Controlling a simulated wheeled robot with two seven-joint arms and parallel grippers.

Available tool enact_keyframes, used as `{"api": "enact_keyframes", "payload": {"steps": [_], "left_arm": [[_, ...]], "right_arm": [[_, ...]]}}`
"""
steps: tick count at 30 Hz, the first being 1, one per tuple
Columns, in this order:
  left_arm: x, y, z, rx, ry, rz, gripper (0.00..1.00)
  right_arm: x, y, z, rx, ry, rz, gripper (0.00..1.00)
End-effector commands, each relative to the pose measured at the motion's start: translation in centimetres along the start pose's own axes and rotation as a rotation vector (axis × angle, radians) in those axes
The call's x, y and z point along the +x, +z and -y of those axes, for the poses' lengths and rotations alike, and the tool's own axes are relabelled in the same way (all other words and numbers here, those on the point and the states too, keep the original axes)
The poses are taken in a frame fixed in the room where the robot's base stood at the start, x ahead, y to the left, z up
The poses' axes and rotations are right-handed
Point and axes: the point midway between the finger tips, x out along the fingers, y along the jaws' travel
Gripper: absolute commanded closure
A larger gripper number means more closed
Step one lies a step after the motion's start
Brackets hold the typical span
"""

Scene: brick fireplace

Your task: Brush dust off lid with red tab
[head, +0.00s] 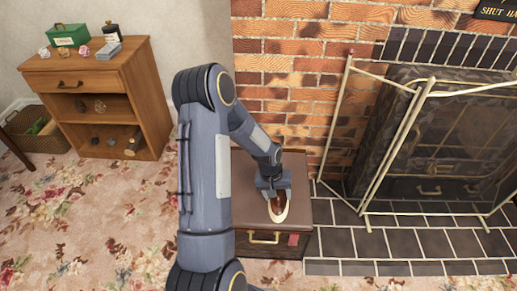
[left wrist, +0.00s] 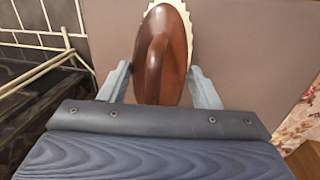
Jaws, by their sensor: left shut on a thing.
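A brown chest (head: 302,208) stands against the brick wall, with its flat brown lid (head: 298,178) closed. A small red tab (head: 293,240) shows on its front, right of a brass handle (head: 264,237). My left gripper (head: 273,188) is shut on a brush (head: 278,206) with a dark wooden back and cream bristles. The brush is over the lid near its front edge; I cannot tell whether the bristles touch it. In the left wrist view the brush (left wrist: 160,50) sits between both fingers, over the plain lid (left wrist: 240,45). Dust cannot be made out. My right gripper is out of view.
A tiled hearth (head: 380,245) and a metal fire screen (head: 350,130) lie right of the chest. A wooden cabinet (head: 95,75) with small objects stands at the left, beside a wicker basket (head: 38,135). The floral carpet (head: 90,215) between is clear.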

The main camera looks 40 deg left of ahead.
Motion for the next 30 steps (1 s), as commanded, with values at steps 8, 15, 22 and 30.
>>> {"api": "enact_keyframes", "payload": {"steps": [8, 15, 22, 30], "left_arm": [[-3.8, -0.3, -1.0, 0.002, 0.001, -0.003, 0.76], [-5.9, -0.5, -1.6, 0.004, 0.000, -0.003, 0.76], [-7.6, -0.6, -2.1, 0.005, 0.001, -0.003, 0.76], [-7.8, -0.7, -2.1, 0.005, 0.001, -0.003, 0.76]], "right_arm": [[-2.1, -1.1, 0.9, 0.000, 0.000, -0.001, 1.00], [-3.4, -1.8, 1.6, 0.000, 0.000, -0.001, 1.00], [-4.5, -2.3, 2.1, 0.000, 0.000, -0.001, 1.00], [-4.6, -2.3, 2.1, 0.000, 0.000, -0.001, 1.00]]}}
